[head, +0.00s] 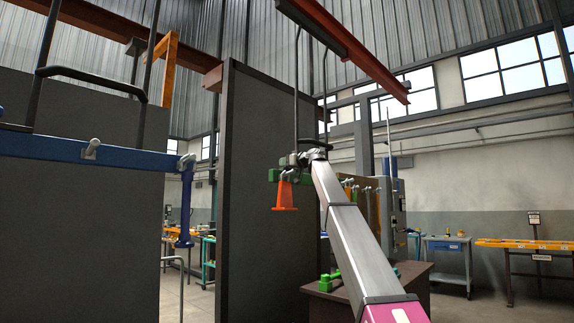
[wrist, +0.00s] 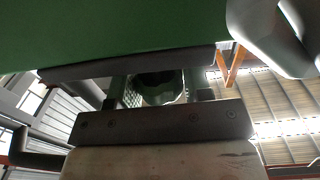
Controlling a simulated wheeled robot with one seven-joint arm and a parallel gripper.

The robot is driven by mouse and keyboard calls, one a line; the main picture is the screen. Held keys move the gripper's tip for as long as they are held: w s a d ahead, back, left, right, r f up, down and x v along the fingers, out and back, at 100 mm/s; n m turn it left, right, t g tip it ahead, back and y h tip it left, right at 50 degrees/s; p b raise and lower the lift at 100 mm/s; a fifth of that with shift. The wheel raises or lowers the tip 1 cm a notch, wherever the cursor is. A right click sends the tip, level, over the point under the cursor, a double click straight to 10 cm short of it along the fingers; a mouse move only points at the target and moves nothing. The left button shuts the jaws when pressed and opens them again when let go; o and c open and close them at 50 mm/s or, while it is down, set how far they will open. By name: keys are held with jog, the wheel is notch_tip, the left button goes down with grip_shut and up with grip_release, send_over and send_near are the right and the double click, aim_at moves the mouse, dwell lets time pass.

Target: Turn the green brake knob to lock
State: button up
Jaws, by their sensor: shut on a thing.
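In the head view the far end of my arm reaches up to the green fork frame (head: 292,174), which hangs from the overhead rail. My gripper (head: 311,156) is at that frame, small and partly hidden by my own arm. In the wrist view the green frame (wrist: 110,28) fills the top, very close. My gripper (wrist: 160,97) shows as dark bars, with a rounded grey-green part (wrist: 165,92) between them. This looks like the green brake knob, shut between the jaws. Its turn angle and any lock marking cannot be made out.
An orange cone-shaped piece (head: 285,195) hangs below the green frame. A blue frame (head: 50,143) with a grey knob (head: 92,149) hangs at the left. A dark panel (head: 260,230) stands left of my arm. Workbenches (head: 540,246) stand far right.

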jog(key=n+g+y, duration=0.2)
jog(key=g, duration=0.1)
jog(key=shift+w, duration=0.15)
jog(key=shift+s+n+g+y, duration=0.2)
jog(key=shift+n+g+y, duration=0.4)
jog(key=shift+n+g, duration=0.65)
jog(key=o, duration=0.9)
jog(key=shift+d, duration=0.1)
jog(key=v, duration=1)
jog(key=shift+d, duration=0.35)
